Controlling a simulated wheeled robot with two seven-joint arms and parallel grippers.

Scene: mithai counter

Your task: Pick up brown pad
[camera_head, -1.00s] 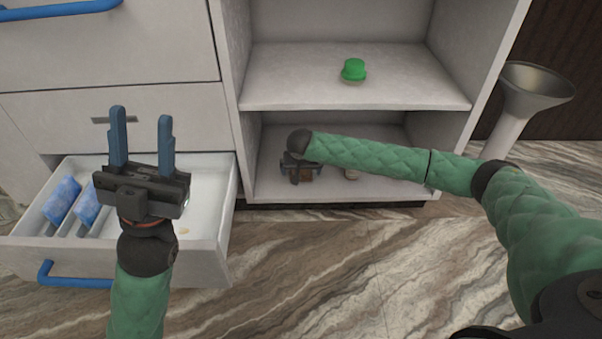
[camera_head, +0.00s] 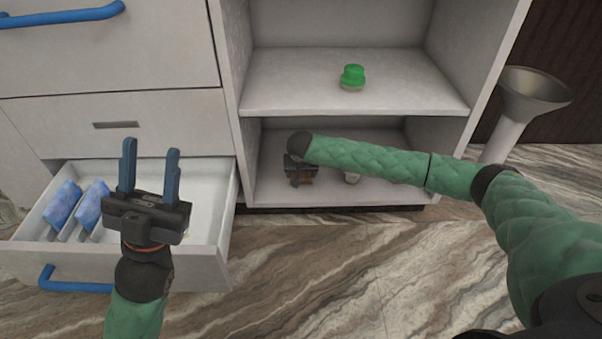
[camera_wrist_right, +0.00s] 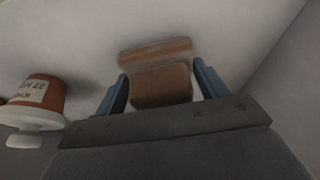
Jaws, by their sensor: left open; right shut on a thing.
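The brown pad (camera_wrist_right: 160,84) shows in the right wrist view between the two blue fingers of my right gripper (camera_wrist_right: 160,90), which is shut on it. In the head view my right gripper (camera_head: 300,172) is inside the lower shelf compartment, partly hidden by my own arm, and a bit of brown shows at it. My left gripper (camera_head: 150,170) is open and empty, fingers pointing up, above the open drawer at the left.
A red-brown jar with a white lid (camera_wrist_right: 38,100) stands left of the pad in the right wrist view. A green-topped item (camera_head: 352,77) sits on the upper shelf (camera_head: 300,95). The open drawer (camera_head: 205,262) holds blue packets (camera_head: 62,203). A funnel-topped stand (camera_head: 530,95) is at right.

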